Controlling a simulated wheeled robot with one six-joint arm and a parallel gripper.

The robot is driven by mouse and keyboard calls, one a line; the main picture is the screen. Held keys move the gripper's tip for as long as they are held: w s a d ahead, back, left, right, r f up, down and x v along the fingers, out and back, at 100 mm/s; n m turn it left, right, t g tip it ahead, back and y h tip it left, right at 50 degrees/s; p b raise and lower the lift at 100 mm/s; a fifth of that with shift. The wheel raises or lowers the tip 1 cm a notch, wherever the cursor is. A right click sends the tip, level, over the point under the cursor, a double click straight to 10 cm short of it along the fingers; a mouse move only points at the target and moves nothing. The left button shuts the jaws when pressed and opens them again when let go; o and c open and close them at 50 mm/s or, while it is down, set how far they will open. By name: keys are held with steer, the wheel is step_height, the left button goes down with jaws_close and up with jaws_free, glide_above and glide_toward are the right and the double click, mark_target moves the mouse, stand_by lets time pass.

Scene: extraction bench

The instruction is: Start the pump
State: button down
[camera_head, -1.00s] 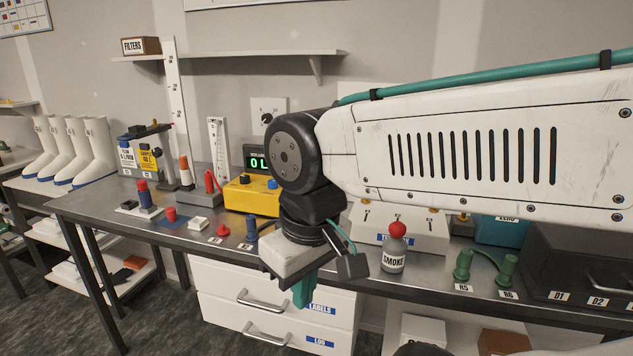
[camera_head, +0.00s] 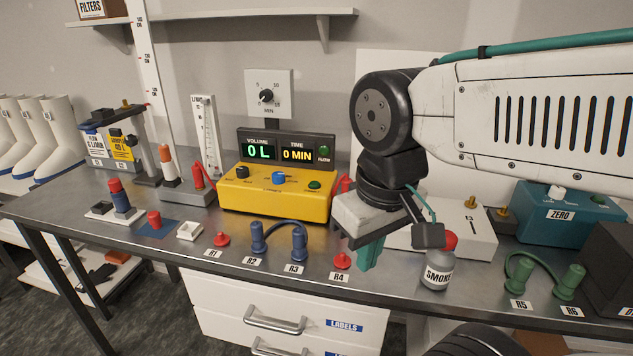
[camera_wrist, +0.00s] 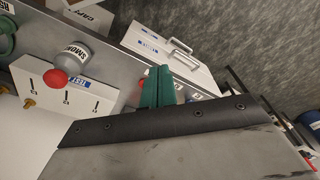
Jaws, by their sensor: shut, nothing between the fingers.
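The yellow pump unit (camera_head: 276,204) stands on the metal bench in the head view. Its top carries a dark knob, a blue knob (camera_head: 278,177) and a green button (camera_head: 314,185). The display behind it (camera_head: 287,149) reads 0 L and 0 MIN, with a green lamp marked FLOW beside it. My gripper (camera_head: 369,256) is to the right of the pump and nearer the bench's front edge, apart from it. Its teal fingers point down, shut and empty. They also show in the wrist view (camera_wrist: 156,88), where the pump is not visible.
A SMOKE bottle with a red cap (camera_head: 438,268) stands just right of my gripper. Red plugs and a blue hose piece (camera_head: 278,238) lie along the front edge. A teal ZERO box (camera_head: 568,222) is at the right. A dial (camera_head: 268,95) is behind the pump.

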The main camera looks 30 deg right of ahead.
steer(key=w+r+t+y, duration=0.1)
steer(key=w+r+y, duration=0.1)
steer(key=w, duration=0.6)
steer(key=r+m+t+y, duration=0.1)
steer(key=m+t, duration=0.4)
steer(key=t, duration=0.1)
glide_above(318, 184)
steer(key=shift+r, duration=0.1)
steer(key=shift+s+f, duration=0.1)
steer(key=shift+f, duration=4.35)
steer(key=shift+a+f, duration=0.1)
steer(key=shift+f, duration=0.3)
